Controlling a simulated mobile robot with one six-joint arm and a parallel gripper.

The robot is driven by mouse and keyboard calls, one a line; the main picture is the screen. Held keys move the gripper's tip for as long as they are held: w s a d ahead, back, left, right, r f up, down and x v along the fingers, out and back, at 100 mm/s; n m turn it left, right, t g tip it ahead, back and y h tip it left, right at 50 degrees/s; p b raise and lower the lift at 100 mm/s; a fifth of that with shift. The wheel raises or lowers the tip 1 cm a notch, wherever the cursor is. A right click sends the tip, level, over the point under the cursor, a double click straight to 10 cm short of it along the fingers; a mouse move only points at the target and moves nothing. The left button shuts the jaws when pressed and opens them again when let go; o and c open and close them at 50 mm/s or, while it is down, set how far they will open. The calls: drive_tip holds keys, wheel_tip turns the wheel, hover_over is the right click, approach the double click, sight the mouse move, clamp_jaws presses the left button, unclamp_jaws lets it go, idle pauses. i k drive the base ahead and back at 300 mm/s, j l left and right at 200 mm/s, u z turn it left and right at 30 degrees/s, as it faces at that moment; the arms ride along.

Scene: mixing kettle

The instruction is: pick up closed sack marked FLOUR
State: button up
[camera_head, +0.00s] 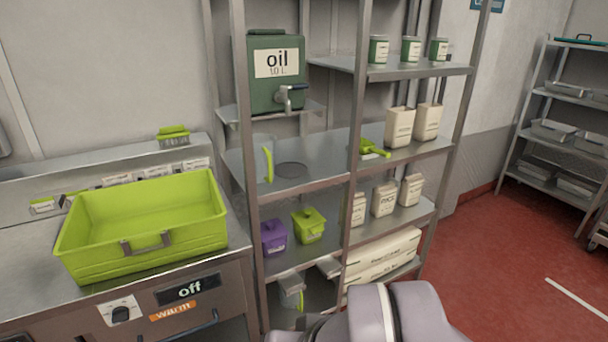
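Two large pale sacks (382,250) lie stacked on the lower shelf of the metal rack, with print too small to read. Three smaller upright pale packs (383,199) stand on the shelf above them. Two more pale packs (400,127) stand one shelf higher. I cannot read FLOUR on any of them for sure. My arm, pale mauve with a dark part, rises from the bottom edge in front of the rack and hides part of the lowest area. Two small grey pieces above it, at the shelf edge, may be my fingers; I cannot tell.
A green oil container (277,72) with a tap stands on the rack's left. Purple (273,237) and lime (309,226) tubs sit below. A lime tray (142,227) rests on the left counter. Rack posts stand before the shelves. Red floor (500,265) is clear at right.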

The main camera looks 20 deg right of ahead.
sight(412, 186)
drive_tip(key=k+l+z, duration=0.3)
drive_tip(key=l+z, duration=0.3)
drive_tip(key=k+l+z, duration=0.15)
drive_tip(key=l+z, duration=0.15)
drive_tip(key=l, duration=0.2)
